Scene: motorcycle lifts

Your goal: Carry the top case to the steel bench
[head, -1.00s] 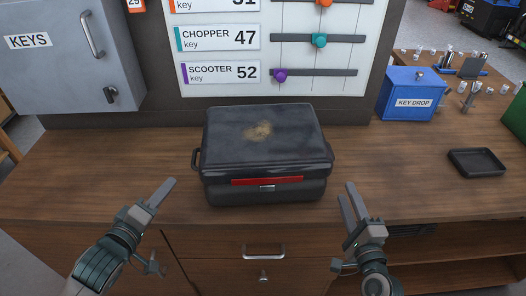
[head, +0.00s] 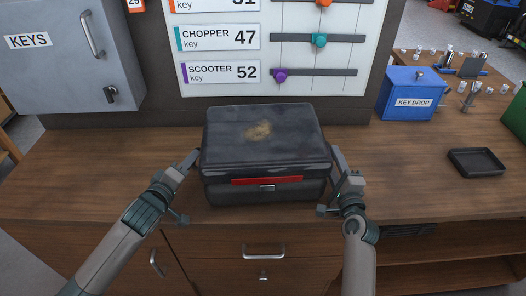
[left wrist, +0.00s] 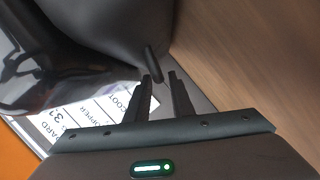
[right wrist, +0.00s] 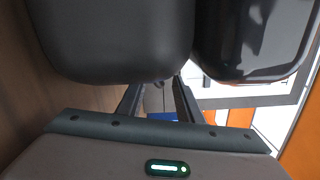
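The top case (head: 262,140) is a dark, scuffed box with a red strip and a latch on its front. It sits on the wooden counter and has a handle at each side. My left gripper (head: 193,159) is at the case's left side; in the left wrist view its open fingers (left wrist: 161,78) point at the dark side handle (left wrist: 153,63), very near it. My right gripper (head: 337,157) is at the right side; its fingers (right wrist: 158,88) are open, with the case's body (right wrist: 110,40) just ahead. The right handle is mostly hidden.
The wooden counter (head: 85,165) is clear left of the case. A key board (head: 220,72) and grey key cabinet (head: 70,50) stand behind. On the right are a blue key drop box (head: 408,95) and a black tray (head: 476,162). No steel bench is identifiable.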

